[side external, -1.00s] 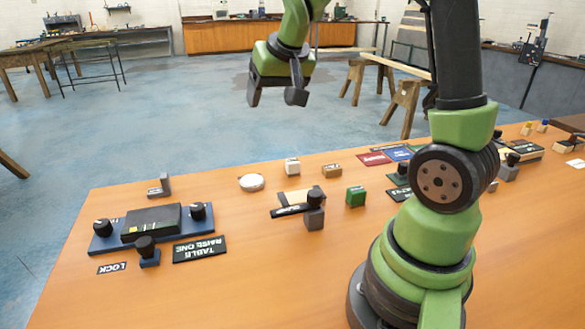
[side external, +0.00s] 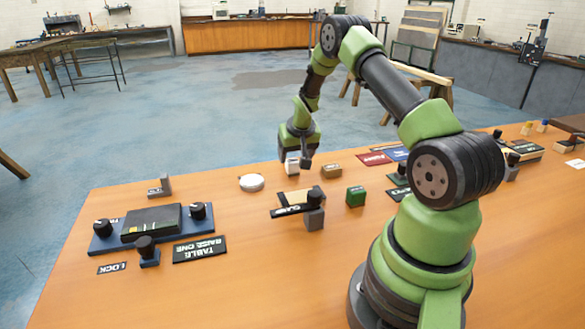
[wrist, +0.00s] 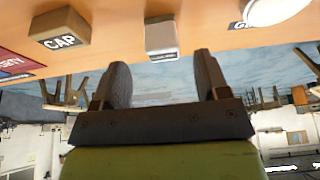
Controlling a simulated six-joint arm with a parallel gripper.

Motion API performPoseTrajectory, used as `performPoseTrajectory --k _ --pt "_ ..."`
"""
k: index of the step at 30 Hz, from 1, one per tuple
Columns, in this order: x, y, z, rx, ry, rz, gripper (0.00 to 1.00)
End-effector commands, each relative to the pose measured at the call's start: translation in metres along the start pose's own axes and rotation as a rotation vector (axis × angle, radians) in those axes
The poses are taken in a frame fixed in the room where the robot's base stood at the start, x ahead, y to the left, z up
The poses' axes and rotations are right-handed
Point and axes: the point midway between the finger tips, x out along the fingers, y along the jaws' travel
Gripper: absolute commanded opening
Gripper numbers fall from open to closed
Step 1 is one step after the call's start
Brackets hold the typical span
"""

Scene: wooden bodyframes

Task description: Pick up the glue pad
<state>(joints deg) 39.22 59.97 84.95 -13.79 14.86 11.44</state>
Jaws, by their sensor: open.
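A round white pad (side external: 252,182) lies flat on the wooden table near its far edge. In the wrist view it is at the top right (wrist: 278,8), cut by the frame, beside a dark label starting with "G" (wrist: 240,25); I take it as the glue pad. My gripper (side external: 299,160) is open and empty, low at the far table edge, to the right of the pad. In the wrist view my gripper (wrist: 160,70) has its two fingers spread, with a small white block (wrist: 161,36) beyond the gap between them. The pad is outside that gap.
The white block (side external: 292,166) stands close to my gripper. A brown block marked "CAP" (wrist: 60,28) is beside it, also in the side view (side external: 331,171). A green block (side external: 355,196), a clamp-like part (side external: 314,215) and a blue control panel (side external: 150,228) are nearer on the table.

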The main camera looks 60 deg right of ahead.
Motion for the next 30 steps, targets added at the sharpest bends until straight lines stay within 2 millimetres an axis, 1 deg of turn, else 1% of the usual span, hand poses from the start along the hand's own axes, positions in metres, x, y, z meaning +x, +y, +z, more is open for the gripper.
performPoseTrajectory --k 9,11,15,20,21,23,24,26,27,28,30 --pt "0.040 -0.003 -0.002 -0.001 -0.002 -0.001 0.68" --pt "0.046 -0.003 -0.002 -0.001 -0.002 -0.001 0.68" --pt "0.051 -0.003 -0.002 0.000 -0.001 -0.001 0.68" --pt "0.051 -0.003 -0.002 0.000 -0.001 -0.002 0.68" --pt "0.051 -0.003 -0.002 0.000 -0.001 -0.002 0.66" --pt "0.051 -0.003 -0.002 0.000 -0.001 -0.002 0.52" --pt "0.051 -0.003 -0.002 0.000 -0.001 -0.002 0.43" --pt "0.051 -0.003 -0.002 0.000 -0.001 -0.002 0.29" --pt "0.051 -0.003 -0.002 0.000 -0.001 -0.002 0.20" --pt "0.051 -0.003 -0.002 0.000 -0.001 -0.002 0.15" --pt "0.051 -0.003 -0.002 -0.001 0.000 -0.002 0.15"
